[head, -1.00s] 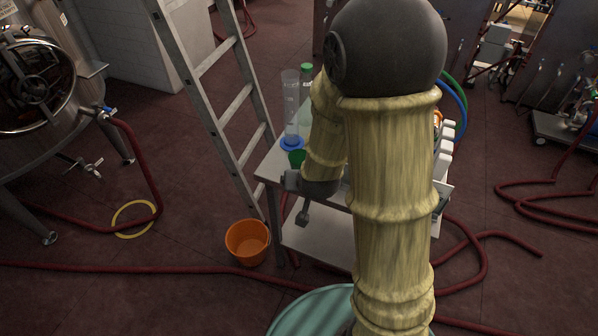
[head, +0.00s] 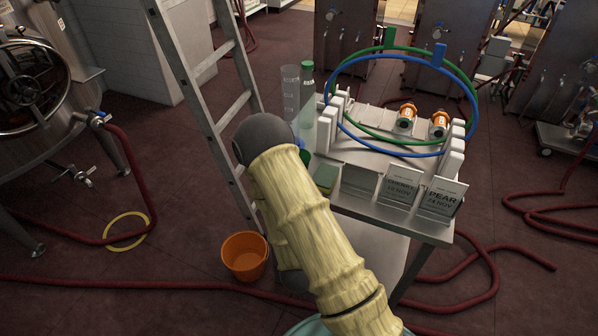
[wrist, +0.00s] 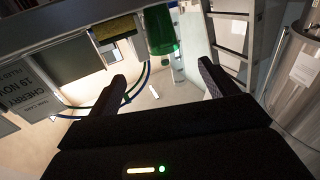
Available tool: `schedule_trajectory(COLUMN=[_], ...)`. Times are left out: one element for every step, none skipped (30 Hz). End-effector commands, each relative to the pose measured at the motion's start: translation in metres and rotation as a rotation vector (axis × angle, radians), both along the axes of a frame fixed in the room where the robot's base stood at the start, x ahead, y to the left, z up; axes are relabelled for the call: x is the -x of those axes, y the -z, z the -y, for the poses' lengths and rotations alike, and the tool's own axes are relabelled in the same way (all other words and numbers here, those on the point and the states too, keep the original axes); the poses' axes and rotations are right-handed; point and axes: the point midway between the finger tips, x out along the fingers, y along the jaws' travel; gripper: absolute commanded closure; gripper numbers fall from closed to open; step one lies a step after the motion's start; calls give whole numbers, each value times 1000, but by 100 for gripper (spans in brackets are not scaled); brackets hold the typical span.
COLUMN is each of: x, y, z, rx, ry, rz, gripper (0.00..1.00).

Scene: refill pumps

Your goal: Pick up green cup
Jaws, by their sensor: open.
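The green cup (wrist: 160,32) shows at the top middle of the wrist view, ahead of my gripper (wrist: 160,82) and roughly in line with the gap between its fingers. The fingers are open, with nothing between them, and the cup appears apart from them. In the head view only a small sliver of the green cup (head: 305,156) shows at the left end of the table, beside my arm. My arm hides the rest of it and my gripper there.
The table (head: 425,228) holds a rack with green and blue hoops (head: 400,58), orange-ended parts (head: 406,115), sign cards (head: 440,198), a sponge (head: 325,178), a clear cylinder (head: 290,92) and a green-capped bottle (head: 307,80). A ladder (head: 212,90) stands close left. An orange bucket (head: 245,256) is on the floor.

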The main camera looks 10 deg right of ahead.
Motion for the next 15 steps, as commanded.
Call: schedule_trajectory(x=[0, 0, 0, 0, 0, 0, 0, 0, 0, 0, -1, -1, -2, -3, -4], y=[0, -1, -1, -1, -1, -1, -1, -1, -1, 0, 1, 2, 3, 4, 5], z=[0, 0, 0, 0, 0, 0, 0, 0, 0, 0, 1, 1, 1, 1, 2], rx=[2, 2, 1, 1, 1, 0, 0, 0, -1, -1, -2, -3, -3, -6, -5], ry=[-1, -1, 0, 0, 0, 0, 0, 0, 0, 1, 2, 3, 3, 3, 6], rz=[3, 3, 3, 3, 3, 2, 2, 2, 1, 0, -1, -2, -4, -6, -9], gripper=[15, 15, 15, 15, 15, 15, 15, 15, 15, 15, 15, 15, 15, 15, 15])
